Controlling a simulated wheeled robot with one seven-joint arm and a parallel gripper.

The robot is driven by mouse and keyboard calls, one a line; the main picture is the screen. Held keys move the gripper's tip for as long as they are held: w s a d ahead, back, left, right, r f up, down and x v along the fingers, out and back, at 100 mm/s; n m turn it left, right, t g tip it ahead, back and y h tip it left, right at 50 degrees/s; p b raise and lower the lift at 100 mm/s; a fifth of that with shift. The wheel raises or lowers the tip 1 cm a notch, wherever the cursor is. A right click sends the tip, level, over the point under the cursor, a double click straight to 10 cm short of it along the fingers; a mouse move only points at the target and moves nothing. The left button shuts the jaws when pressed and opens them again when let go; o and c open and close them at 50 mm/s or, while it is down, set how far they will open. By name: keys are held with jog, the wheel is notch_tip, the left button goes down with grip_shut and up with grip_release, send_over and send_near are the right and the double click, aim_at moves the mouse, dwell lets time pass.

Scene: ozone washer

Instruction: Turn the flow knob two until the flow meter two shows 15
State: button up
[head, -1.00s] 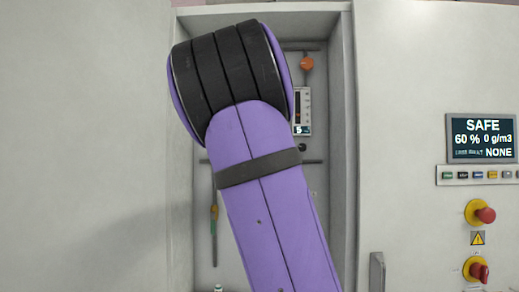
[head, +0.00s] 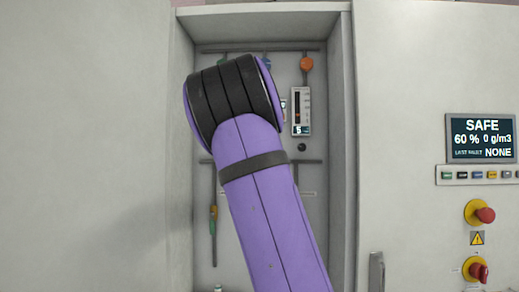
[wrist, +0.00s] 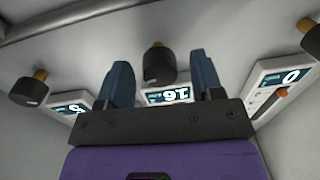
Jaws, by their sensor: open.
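Flow knob two, a black knob (wrist: 158,63) on a brass stem, sits between the two blue fingers of my open gripper (wrist: 160,78) in the wrist view. I cannot tell whether the fingers touch it. Flow meter two (wrist: 168,96), partly hidden by my gripper, has an upside-down display that seems to read 16. In the head view my purple arm hides my gripper, the knob and most of that meter.
In the wrist view, a knob (wrist: 28,92) and a meter showing 5 (wrist: 70,107) are at left. Another knob (wrist: 309,35) and a meter showing 0 (wrist: 275,88) are at right. Cabinet walls (head: 342,150) enclose the arm's sides.

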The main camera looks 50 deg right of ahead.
jog(key=shift+x, duration=0.9)
jog(key=shift+d, duration=0.1)
jog(key=shift+c, duration=0.4)
jog(key=c, duration=0.8)
jog(key=shift+n, duration=1.1)
jog(key=shift+c, duration=0.2)
jog(key=o, duration=0.9)
